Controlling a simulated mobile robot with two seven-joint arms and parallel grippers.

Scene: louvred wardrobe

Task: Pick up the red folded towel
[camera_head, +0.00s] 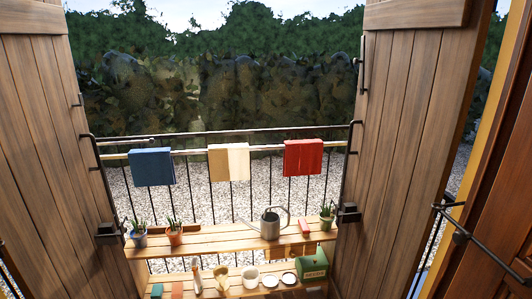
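The red folded towel (303,157) hangs over the top rail of the dark metal railing (270,150), right of the middle of the head view. A cream and tan folded towel (229,162) hangs on the same rail to its left. A blue folded towel (152,167) hangs farther left. The three towels are apart from each other. Neither of my grippers shows in this view, and nothing is seen touching the red towel.
Wooden shutters stand open at left (40,140) and right (390,140). Below the railing, a two-tier wooden shelf (205,243) holds potted plants, a metal watering can (270,226), several small items and a green box (312,265). Gravel and a hedge lie beyond.

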